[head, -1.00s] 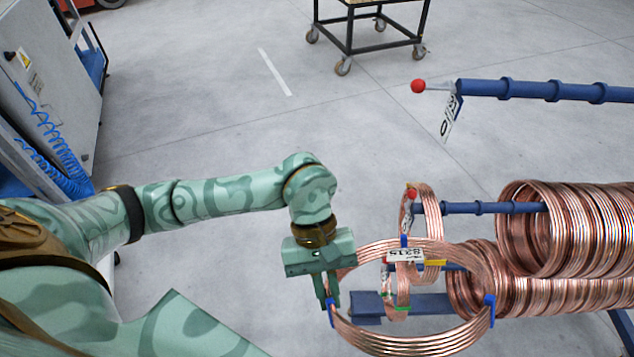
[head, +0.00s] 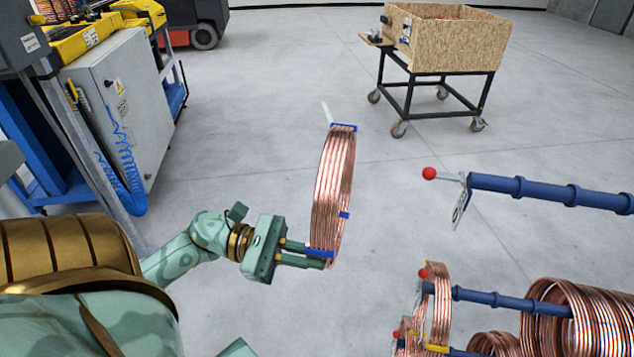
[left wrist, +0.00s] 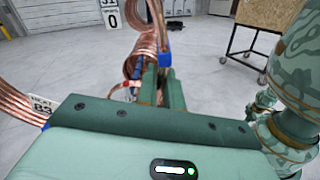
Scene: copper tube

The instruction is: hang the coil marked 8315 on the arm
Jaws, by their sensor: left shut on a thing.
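The copper coil (head: 333,185) with blue bands stands upright in the air, seen nearly edge-on in the head view. My left gripper (head: 322,258) is shut on its lower edge, near a blue band. The coil's white tag (left wrist: 42,106), only partly readable as 83, shows at the left of the left wrist view; it is hidden in the head view. An empty blue arm (head: 545,190) with a red ball tip (head: 429,173) is to the right of the held coil, clearly apart from it. A number plate (head: 461,205) hangs near its tip. My right gripper is out of view.
Lower blue arms (head: 510,300) at bottom right carry more copper coils (head: 585,310); smaller coils (head: 441,300) hang near their tips. A wooden crate on a wheeled cart (head: 445,45) stands behind. A grey cabinet (head: 125,110) is at left. Floor between is clear.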

